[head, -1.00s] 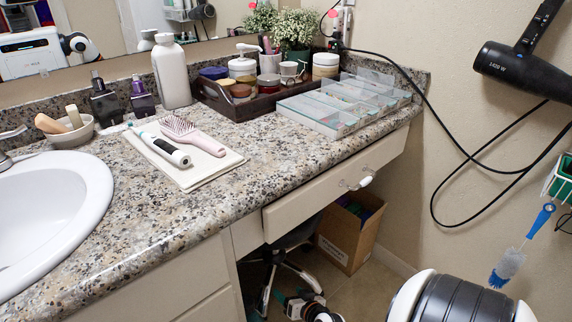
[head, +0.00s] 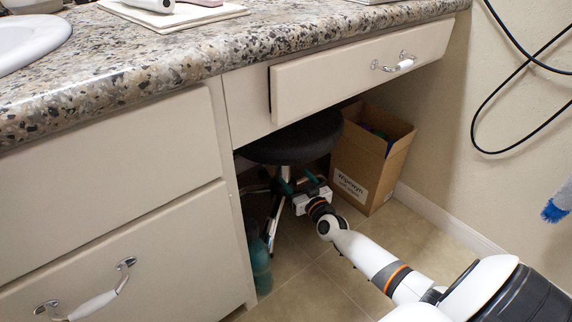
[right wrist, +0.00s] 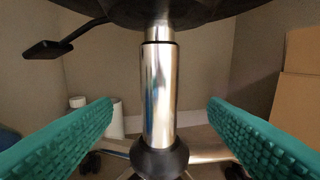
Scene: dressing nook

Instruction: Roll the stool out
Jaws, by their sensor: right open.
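The stool (head: 296,138) stands under the counter, in the knee space below the drawer. It has a round black seat and a chrome column. In the right wrist view the chrome column (right wrist: 158,95) stands upright between the two teal finger pads, with a gap on each side. A black lever and the underside of the seat show above it, and parts of the wheeled base below. My right gripper (head: 294,184) is open around the column, under the seat. The cabinet side hides part of the stool in the head view. My left gripper is not in view.
A cardboard box (head: 365,160) stands just right of the stool against the wall. The drawer (head: 350,75) above sticks out slightly. A teal bottle (head: 258,262) stands on the floor by the cabinet edge. Tiled floor (head: 325,285) in front is free apart from my arm.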

